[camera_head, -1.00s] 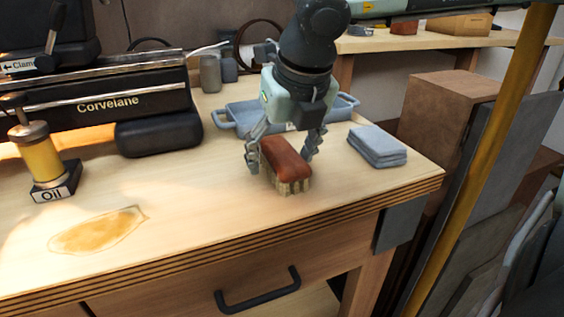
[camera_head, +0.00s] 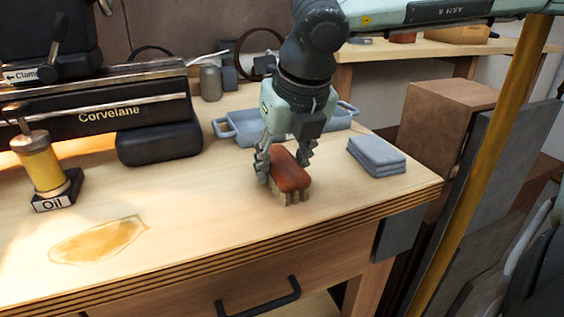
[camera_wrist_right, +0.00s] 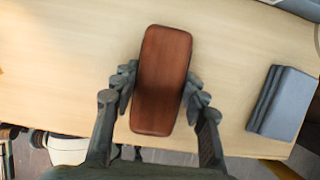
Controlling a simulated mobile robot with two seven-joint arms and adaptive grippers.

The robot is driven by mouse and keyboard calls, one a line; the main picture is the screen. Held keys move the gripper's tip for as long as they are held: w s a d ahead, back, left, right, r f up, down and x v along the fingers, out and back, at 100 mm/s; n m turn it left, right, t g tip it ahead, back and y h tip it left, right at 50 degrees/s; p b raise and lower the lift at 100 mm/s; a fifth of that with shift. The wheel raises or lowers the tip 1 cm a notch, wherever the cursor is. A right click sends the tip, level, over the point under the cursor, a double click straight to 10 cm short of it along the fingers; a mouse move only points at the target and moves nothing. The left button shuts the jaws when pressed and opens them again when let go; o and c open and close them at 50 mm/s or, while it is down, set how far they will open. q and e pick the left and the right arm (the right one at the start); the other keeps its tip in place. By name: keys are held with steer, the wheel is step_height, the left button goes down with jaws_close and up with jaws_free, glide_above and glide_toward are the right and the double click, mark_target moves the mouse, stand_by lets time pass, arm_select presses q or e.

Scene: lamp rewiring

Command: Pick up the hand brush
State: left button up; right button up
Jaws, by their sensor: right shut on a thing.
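The hand brush (camera_head: 290,172) has a reddish-brown wooden back and pale bristles pointing down. It is on the wooden workbench near the front right, and I cannot tell whether its bristles touch the top. My right gripper (camera_head: 284,165) comes down from above and is shut on the brush, one finger at each long side. In the right wrist view, the brush (camera_wrist_right: 162,80) lies between the two fingers (camera_wrist_right: 160,92) of the gripper, which meet its sides near the middle. My left gripper is not in view.
Folded grey cloths (camera_head: 377,154) lie to the right. The bench front between spill and brush is clear.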

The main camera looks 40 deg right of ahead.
mark_target(278, 155)
steer(key=shift+r+p, duration=0.45)
steer(key=shift+r, duration=0.05)
step_height(278, 155, up, 4)
steer(key=shift+w+f+b, duration=0.1)
steer(key=shift+f+b, duration=0.15)
steer(key=shift+b, duration=0.1)
arm_select(q)
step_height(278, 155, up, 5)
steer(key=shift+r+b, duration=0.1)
steer(key=shift+b, duration=0.5)
arm_select(e)
steer(key=w+a+r, duration=0.6)
steer(key=a+r, duration=0.1)
steer(key=a, duration=0.3)
steer(key=o, duration=0.6)
steer(key=c, duration=0.4)
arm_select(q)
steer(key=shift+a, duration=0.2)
